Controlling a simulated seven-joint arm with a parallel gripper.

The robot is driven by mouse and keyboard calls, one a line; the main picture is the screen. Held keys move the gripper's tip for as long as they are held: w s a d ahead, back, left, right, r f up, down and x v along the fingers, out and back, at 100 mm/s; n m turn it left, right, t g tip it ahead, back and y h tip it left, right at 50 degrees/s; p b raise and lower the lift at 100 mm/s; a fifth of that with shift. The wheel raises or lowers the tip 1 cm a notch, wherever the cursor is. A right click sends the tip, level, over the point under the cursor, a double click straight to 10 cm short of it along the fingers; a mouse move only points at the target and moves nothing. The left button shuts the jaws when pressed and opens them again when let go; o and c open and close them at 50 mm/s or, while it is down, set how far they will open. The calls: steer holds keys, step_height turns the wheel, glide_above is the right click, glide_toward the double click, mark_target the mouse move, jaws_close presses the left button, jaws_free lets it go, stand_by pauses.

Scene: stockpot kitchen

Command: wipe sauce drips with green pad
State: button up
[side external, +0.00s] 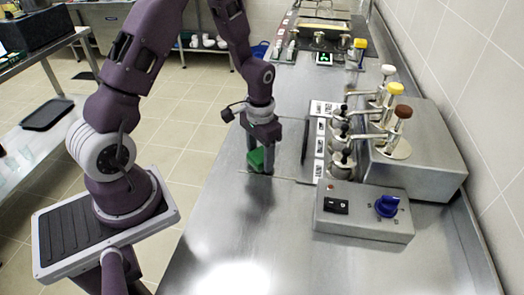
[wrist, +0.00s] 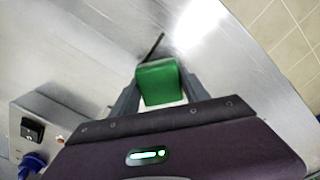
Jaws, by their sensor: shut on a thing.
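A green pad (wrist: 160,82) sits between the two fingers of my gripper (wrist: 157,90) in the wrist view. In the side external view my gripper (side external: 260,162) points down over the steel counter (side external: 232,225), left of the pump station, shut on the green pad (side external: 255,157). The pad is close to the counter surface; I cannot tell if it touches. A thin dark strip (wrist: 153,46) shows just beyond the pad in the wrist view. I cannot make out any sauce drips on the steel.
The sauce dispenser (side external: 425,160) with white, yellow and brown pump knobs stands to the right against the tiled wall. A control box (side external: 364,212) with a blue knob and black switch is in front of it. The counter's near part is clear. A black tray (side external: 47,114) lies on the left table.

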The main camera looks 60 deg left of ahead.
mark_target(292, 201)
steer(key=shift+r, duration=3.8)
steer(key=shift+w+d, duration=0.15)
steer(key=shift+d, duration=0.15)
steer(key=d+r+m, duration=0.2)
steer(key=d+m, duration=0.8)
steer(key=d, duration=0.4)
steer(key=f, duration=1)
steer(key=shift+s, duration=0.2)
steer(key=shift+f, duration=0.1)
steer(key=o, duration=1.4)
steer(key=shift+a, duration=0.1)
steer(key=shift+o, duration=0.2)
